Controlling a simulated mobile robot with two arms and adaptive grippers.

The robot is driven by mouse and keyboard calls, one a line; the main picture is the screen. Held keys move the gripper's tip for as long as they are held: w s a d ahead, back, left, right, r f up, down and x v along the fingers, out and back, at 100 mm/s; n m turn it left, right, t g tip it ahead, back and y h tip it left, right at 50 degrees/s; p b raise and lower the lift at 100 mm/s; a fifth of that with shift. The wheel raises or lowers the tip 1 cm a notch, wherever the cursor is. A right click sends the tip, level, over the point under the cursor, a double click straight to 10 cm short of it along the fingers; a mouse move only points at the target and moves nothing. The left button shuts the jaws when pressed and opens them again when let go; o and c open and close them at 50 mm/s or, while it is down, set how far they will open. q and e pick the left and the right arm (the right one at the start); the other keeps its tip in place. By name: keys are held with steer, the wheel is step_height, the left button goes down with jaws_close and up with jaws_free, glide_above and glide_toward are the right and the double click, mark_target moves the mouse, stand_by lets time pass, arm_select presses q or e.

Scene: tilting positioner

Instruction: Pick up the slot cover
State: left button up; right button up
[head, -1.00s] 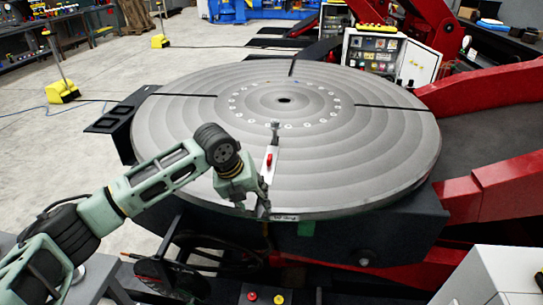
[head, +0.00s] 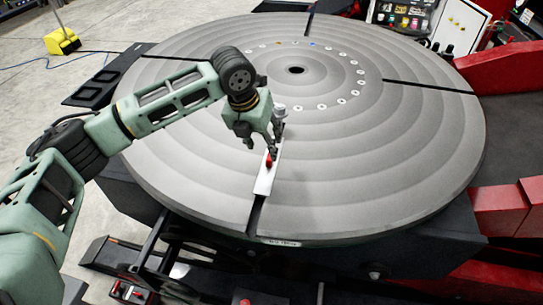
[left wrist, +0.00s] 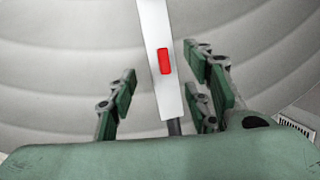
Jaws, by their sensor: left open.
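The slot cover (head: 264,181) is a narrow pale strip with a red grip (head: 269,160). It lies along the front slot of the round grey table. In the left wrist view, the slot cover (left wrist: 156,25) runs down the middle, with its red grip (left wrist: 166,62) between my fingers. My left gripper (head: 262,147) points down over the strip at the red grip. Its fingers are spread apart on either side of the strip, and it holds nothing. Whether the fingertips touch the table cannot be told. My right gripper is not in view.
The big round table (head: 390,150) has dark radial slots, a centre hole and a ring of small pale discs. Red machine arms (head: 510,130) are at the right. The tabletop around the strip is clear.

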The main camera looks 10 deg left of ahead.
mark_target(265, 156)
arm_select(q)
steer(key=p+x, duration=0.1)
steer(key=x, duration=0.2)
steer(key=shift+s+a+f, duration=0.1)
steer(key=shift+s+f, duration=0.05)
steer(key=x, duration=0.3)
steer(key=shift+p, duration=0.35)
steer(key=c, duration=0.8)
jaws_close()
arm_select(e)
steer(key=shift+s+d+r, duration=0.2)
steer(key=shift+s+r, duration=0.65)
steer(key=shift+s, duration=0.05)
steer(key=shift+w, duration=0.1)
